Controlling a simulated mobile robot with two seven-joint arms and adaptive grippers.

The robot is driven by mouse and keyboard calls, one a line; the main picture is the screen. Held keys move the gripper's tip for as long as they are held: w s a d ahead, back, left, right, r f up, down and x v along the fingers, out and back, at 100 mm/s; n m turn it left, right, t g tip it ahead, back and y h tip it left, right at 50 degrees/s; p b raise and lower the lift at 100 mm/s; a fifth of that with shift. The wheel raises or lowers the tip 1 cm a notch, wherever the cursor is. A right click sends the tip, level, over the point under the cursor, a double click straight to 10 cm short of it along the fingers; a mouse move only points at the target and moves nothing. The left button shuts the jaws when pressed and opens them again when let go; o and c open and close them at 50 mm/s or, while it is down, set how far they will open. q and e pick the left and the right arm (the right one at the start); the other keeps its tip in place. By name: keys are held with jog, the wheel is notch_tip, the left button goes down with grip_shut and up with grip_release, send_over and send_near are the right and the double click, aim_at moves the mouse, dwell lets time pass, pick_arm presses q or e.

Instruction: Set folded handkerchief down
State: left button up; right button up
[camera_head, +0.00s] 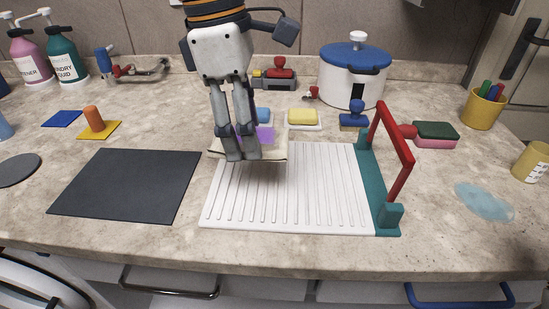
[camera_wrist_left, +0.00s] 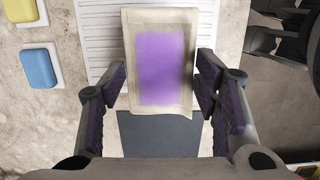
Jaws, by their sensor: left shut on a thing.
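The folded handkerchief (camera_head: 272,152) is cream with a purple middle. In the left wrist view the handkerchief (camera_wrist_left: 186,105) lies flat between the fingers, its purple face towards the camera. My left gripper (camera_head: 237,155) is shut on it, with the fingers pointing down, and they hide part of the cloth in the head view. The cloth is over the back left part of the white ribbed board (camera_head: 300,200); it seems held slightly above it, but the gap is hard to judge. My right gripper is not in view.
A dark slate mat (camera_head: 125,185) lies left of the board. A red bar on a teal base (camera_head: 375,195) stands along the board's right side. Behind are a yellow sponge (camera_head: 302,117), a blue stamp-like thing (camera_head: 355,115) and a white pot (camera_head: 350,80). The counter's front strip is clear.

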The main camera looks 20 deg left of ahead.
aim_at(262, 128)
pick_arm(q)
jog(key=f, duration=0.1)
jog(key=w+d+f, duration=0.2)
jog(key=f, duration=0.1)
jog(key=shift+w+b, duration=0.1)
jog(key=shift+b, duration=0.25)
jog(key=f, duration=0.3)
jog(key=shift+w+d+f, duration=0.2)
jog(key=shift+w+f, duration=0.05)
jog(key=shift+f, duration=0.05)
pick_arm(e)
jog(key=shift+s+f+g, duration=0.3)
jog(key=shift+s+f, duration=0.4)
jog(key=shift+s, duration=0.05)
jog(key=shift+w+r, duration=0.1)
pick_arm(q)
jog(key=o, duration=1.1)
jog(key=shift+f, duration=0.1)
